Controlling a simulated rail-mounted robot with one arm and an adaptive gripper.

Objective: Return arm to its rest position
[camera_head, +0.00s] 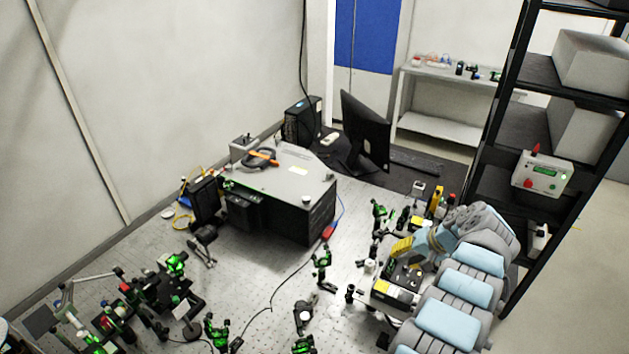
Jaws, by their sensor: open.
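My arm, in grey and light-blue segments, rises from the bottom right of the head view and bends over at the top. Its wrist end points left and down over the bench. My gripper (416,258) is at that end, small and partly lost against the equipment; it is open and I see nothing held in it. It is close to a device with a dark top and yellow labels (396,287); I cannot tell whether they touch.
The optical bench (265,293) carries several green-marked optic mounts (321,262). A large grey-topped box (290,177) stands behind, with a monitor (364,135) beyond it. A black shelf rack (503,120) holding a control box (543,174) stands close to the right of my arm.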

